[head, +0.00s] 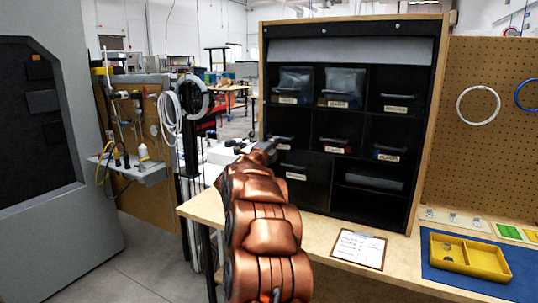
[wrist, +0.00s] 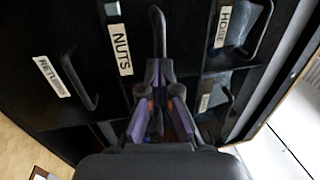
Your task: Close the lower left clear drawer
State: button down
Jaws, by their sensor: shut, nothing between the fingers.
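The black cabinet (head: 431,130) holds rows of drawers. My gripper (head: 268,147) is in front of its left column at middle height, fingers shut and empty. In the wrist view my gripper (wrist: 160,70) points at the handle (wrist: 158,30) beside the NUTS label (wrist: 122,50); I cannot tell if they touch. That drawer is partly hidden by my gripper, and how far it stands out is unclear. The large drawer below it, with a label (head: 296,176), reads RETURNS or similar in the wrist view (wrist: 52,77). I cannot tell for certain which one is the lower left clear drawer.
Two clear-fronted bins (head: 295,80) (head: 343,82) sit in the top row. The wooden bench (head: 320,232) carries a paper card (head: 358,247) and a yellow tray (head: 470,257) on a blue mat (head: 440,277). A pegboard (head: 490,85) stands at right.

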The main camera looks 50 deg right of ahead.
jog(key=x, duration=0.5)
jog(key=shift+s+d+f, duration=0.1)
jog(key=shift+d+f, duration=0.05)
jog(key=shift+f, duration=0.15)
jog(key=shift+r, duration=0.1)
jog(key=b, duration=0.3)
send_near(283, 135)
jog(key=v, duration=0.5)
jog(key=shift+a+f, duration=0.35)
dwell(0.3)
